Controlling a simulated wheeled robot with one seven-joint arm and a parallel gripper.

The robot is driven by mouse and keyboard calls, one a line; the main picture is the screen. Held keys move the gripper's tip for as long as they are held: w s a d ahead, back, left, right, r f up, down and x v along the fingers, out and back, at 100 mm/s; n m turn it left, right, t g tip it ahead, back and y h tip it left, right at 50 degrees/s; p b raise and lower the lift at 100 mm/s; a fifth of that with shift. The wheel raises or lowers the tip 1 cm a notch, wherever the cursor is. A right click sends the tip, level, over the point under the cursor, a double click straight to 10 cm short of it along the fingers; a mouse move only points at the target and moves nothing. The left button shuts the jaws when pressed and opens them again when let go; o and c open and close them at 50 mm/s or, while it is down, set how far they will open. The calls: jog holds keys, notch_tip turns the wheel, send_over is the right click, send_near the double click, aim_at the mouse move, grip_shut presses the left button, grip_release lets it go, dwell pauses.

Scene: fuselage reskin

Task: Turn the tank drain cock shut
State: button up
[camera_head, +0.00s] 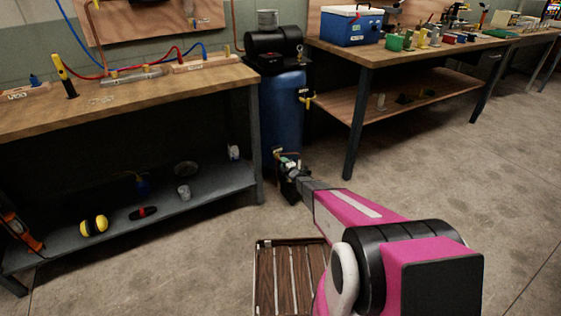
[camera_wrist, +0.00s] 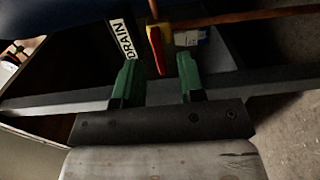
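The drain cock shows in the wrist view as a yellow body (camera_wrist: 166,36) with a red lever handle (camera_wrist: 157,48), beside a black-and-white DRAIN label (camera_wrist: 123,38). The handle points toward my gripper (camera_wrist: 157,80), and its tip reaches between the two green fingertips. The fingers are open, with a gap on both sides of the handle. The blue tank (camera_head: 282,108) stands upright between the benches in the head view. My gripper (camera_head: 285,160) is low in front of the tank there and hides most of the drain cock.
A workbench (camera_head: 130,92) with a lower shelf (camera_head: 215,183) stands at the left. A second bench (camera_head: 400,57) stands at the right. A slatted wooden crate or pallet (camera_head: 285,275) lies on the floor below my arm. A copper pipe (camera_wrist: 245,15) runs beside the cock.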

jog(key=shift+x, duration=1.95)
grip_shut()
